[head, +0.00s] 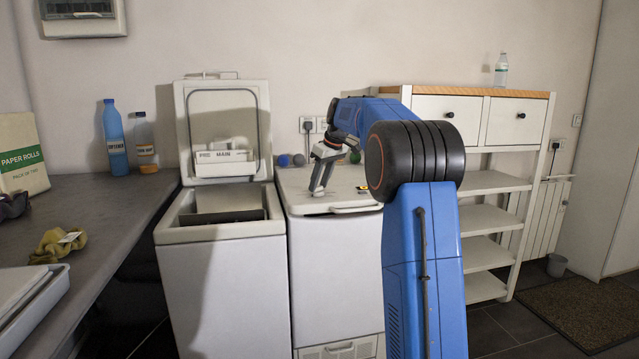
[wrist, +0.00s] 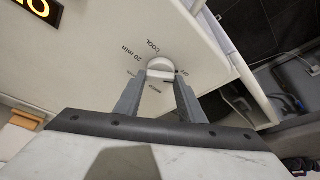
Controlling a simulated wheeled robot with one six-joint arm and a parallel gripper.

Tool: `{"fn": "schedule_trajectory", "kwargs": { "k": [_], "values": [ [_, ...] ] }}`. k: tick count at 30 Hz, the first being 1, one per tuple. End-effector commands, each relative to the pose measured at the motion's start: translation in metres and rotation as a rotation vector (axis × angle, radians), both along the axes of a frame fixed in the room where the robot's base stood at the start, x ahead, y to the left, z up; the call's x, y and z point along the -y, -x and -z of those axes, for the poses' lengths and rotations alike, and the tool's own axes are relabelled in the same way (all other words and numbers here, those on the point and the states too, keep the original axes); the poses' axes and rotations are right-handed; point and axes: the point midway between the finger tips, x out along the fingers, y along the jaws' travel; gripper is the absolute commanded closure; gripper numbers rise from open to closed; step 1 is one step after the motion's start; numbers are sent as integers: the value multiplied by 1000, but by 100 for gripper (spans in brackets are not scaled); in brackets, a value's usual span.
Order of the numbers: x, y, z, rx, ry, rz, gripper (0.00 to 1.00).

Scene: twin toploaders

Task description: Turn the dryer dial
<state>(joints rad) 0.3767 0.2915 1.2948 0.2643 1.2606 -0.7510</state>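The dryer (head: 336,270) is the white toploader at the right of the pair, with its top closed. Its dial (wrist: 160,67) is a white round knob in the wrist view, with printed marks around it, including "20 min" and "COOL". My gripper (wrist: 160,80) points down at the dial, with one grey finger on each side of the knob. The fingers stand apart, and I cannot tell whether they touch it. In the head view my gripper (head: 317,192) is at the front left of the dryer top, and the dial is not discernible there.
The washer (head: 220,285) stands open to the left, its lid (head: 225,110) raised. A yellow and black label (wrist: 38,10) lies on the dryer top. A dark counter (head: 95,210) is at the left; a white shelf unit (head: 490,185) is at the right.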

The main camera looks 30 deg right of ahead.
Motion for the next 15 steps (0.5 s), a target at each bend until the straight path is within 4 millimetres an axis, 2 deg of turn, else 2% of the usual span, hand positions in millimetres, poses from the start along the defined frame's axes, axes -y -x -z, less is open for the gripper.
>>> {"fn": "schedule_trajectory", "kwargs": {
  "k": [8,15],
  "values": [
    [-1,0,0,0,2,46,86],
    [-3,1,-1,0,1,193,86]
  ]
}}
